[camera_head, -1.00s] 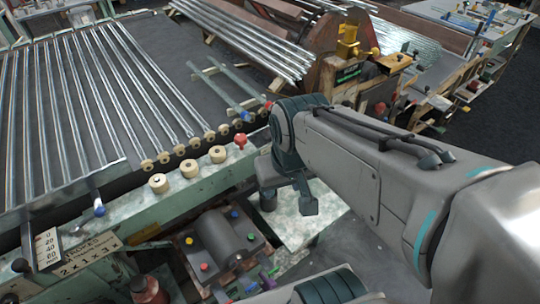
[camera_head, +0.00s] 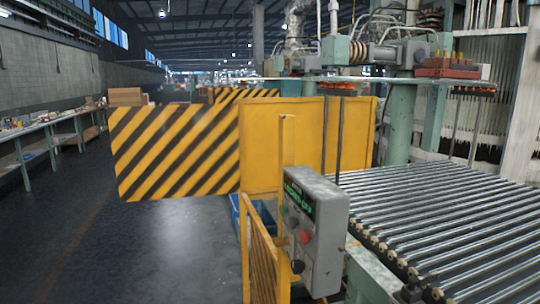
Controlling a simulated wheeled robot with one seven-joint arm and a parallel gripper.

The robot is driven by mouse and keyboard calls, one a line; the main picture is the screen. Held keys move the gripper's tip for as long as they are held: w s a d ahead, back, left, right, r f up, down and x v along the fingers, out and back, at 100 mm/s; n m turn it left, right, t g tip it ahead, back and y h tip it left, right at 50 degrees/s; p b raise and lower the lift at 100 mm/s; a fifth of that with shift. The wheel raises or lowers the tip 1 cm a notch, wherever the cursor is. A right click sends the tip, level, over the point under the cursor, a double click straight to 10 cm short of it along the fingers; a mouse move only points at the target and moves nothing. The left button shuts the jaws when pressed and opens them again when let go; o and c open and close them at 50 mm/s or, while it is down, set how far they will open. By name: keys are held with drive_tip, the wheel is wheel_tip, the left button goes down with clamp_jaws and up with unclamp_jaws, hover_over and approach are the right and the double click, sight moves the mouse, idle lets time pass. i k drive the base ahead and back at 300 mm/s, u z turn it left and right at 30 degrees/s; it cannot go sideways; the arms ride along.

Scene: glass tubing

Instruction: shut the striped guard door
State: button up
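The striped guard door (camera_head: 175,152) is a flat panel with diagonal yellow and black stripes. It stands out to the left over the aisle, its right edge against a plain yellow guard panel (camera_head: 285,145). I cannot make out a hinge or a latch. My gripper is not in this view, so its state and its distance from the door are hidden.
A grey control box (camera_head: 315,230) with buttons stands in front of the plain panel. A roller conveyor (camera_head: 450,220) fills the right. The dark aisle floor (camera_head: 130,250) is clear; benches (camera_head: 45,140) line its left.

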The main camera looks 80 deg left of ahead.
sight(234, 184)
drive_tip(key=u, duration=3.95)
drive_tip(key=i, duration=7.05)
drive_tip(key=z, duration=0.95)
